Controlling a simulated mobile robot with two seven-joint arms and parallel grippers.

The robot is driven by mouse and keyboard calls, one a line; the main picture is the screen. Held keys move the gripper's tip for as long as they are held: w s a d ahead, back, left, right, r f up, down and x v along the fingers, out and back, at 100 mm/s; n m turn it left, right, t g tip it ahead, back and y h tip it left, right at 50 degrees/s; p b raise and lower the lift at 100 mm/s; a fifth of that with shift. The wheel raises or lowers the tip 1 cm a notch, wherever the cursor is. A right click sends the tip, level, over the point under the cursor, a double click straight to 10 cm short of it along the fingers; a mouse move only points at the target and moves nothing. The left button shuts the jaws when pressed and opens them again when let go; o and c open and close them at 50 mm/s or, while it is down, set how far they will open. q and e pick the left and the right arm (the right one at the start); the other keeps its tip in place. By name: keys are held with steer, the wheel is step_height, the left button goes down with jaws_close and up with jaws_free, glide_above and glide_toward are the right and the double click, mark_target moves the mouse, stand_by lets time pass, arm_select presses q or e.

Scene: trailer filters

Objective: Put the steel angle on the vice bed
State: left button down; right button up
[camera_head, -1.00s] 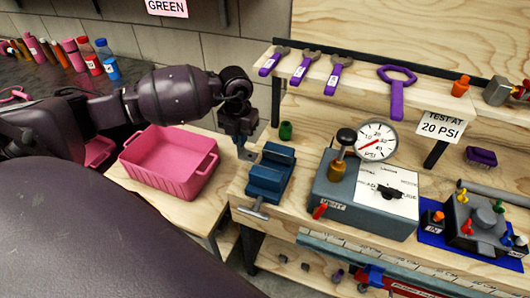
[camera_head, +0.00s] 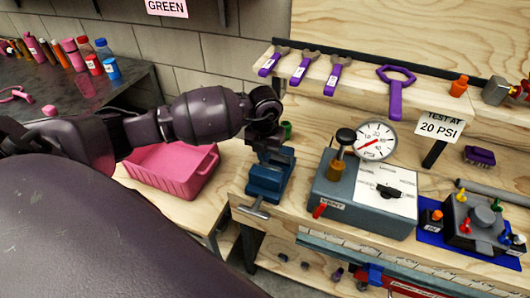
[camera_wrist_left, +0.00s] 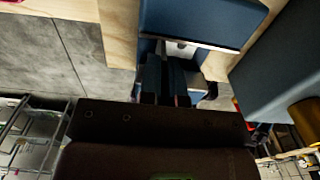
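The blue vice (camera_head: 267,182) stands at the left end of the wooden bench; its jaws also show in the wrist view (camera_wrist_left: 200,18). My left gripper (camera_head: 272,150) points down over the vice, hiding part of its jaws and bed. In the wrist view, the dark fingers (camera_wrist_left: 168,72) are close together between the blue jaw blocks. A small pale grey piece, seemingly the steel angle (camera_wrist_left: 180,48), shows at the fingertips. Most of it is hidden, and I cannot tell whether it touches the bed. My right gripper is not in view.
A grey pressure tester (camera_head: 340,205) with a gauge (camera_head: 375,141) stands right of the vice. A green cylinder (camera_head: 287,130) stands behind it. A pink crate (camera_head: 172,178) is at the left under my arm.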

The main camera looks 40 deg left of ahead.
arm_select(q)
steer(key=c, duration=1.7)
jaws_free()
steer(key=shift+f, duration=0.15)
steer(key=o, duration=0.4)
steer(key=shift+r, duration=3.95)
